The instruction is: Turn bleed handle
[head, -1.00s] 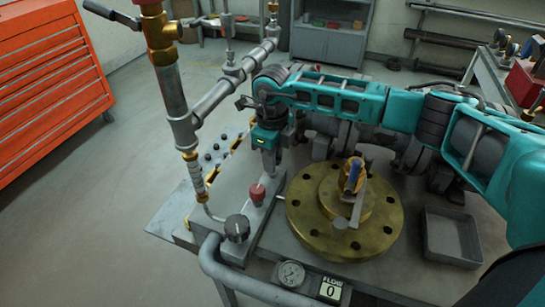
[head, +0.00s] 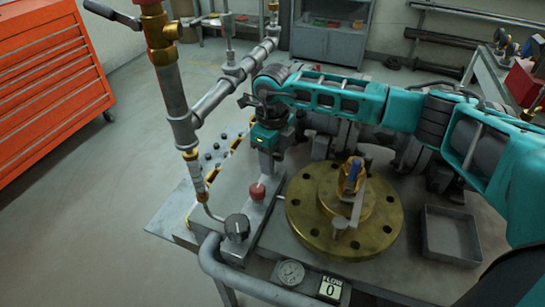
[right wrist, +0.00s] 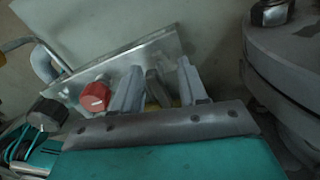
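My right gripper (head: 269,172) points down over the grey plate, just behind and right of a red knob (head: 257,191). In the right wrist view its two grey fingers (right wrist: 157,88) stand apart, and a flat grey upright piece (right wrist: 157,89) shows between them with some brass colour below. This piece may be the bleed handle; I cannot tell for sure, nor whether the fingers touch it. The red knob also shows left of the fingers in the right wrist view (right wrist: 95,96). My left gripper is out of view.
A black knob (head: 237,227) and a vertical pipe with a brass valve (head: 158,30) stand left. A brass flange (head: 310,222) with a blue-topped part is right of my gripper. A gauge (head: 290,272), a display reading 0 (head: 331,288) and an empty tray (head: 452,235) are nearby.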

